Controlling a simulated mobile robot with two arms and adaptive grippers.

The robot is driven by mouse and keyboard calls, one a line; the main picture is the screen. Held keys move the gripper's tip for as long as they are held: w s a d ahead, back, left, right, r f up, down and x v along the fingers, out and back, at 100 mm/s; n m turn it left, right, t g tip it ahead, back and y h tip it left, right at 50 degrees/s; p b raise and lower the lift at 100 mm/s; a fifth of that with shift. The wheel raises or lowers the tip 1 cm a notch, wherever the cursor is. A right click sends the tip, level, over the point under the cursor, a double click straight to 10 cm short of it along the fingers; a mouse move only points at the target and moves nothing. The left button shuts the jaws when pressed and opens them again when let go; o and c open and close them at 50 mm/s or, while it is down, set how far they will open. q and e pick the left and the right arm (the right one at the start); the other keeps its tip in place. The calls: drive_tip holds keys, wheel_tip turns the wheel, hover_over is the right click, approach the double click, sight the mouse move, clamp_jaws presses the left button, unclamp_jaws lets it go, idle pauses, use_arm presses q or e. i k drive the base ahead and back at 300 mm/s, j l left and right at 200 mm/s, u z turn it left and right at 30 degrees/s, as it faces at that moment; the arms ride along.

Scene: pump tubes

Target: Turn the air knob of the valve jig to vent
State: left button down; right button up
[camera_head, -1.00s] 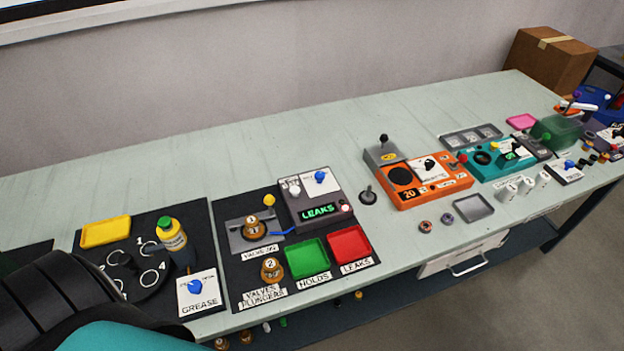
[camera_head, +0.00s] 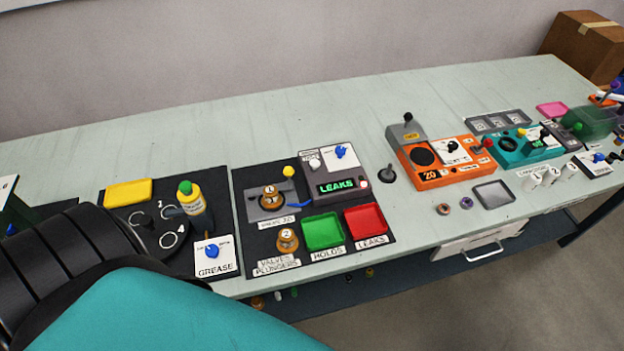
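The label's small print is too small to read. A brass valve marked 2 (camera_head: 270,197) stands in the grey fixture left of the box, by a yellow-tipped lever (camera_head: 289,172). A black and teal arm link of mine fills the lower left. Neither gripper shows in the view.
Green (camera_head: 323,232) and red (camera_head: 365,221) trays lie in front of the jig, with another brass valve (camera_head: 287,240) left of them. An orange machine (camera_head: 436,176) stands to the right. The bench behind is clear.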

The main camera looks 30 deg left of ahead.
sight(341, 151)
drive_tip(key=u, duration=1.1)
drive_tip(key=l, duration=1.35)
drive_tip(key=i, duration=0.1)
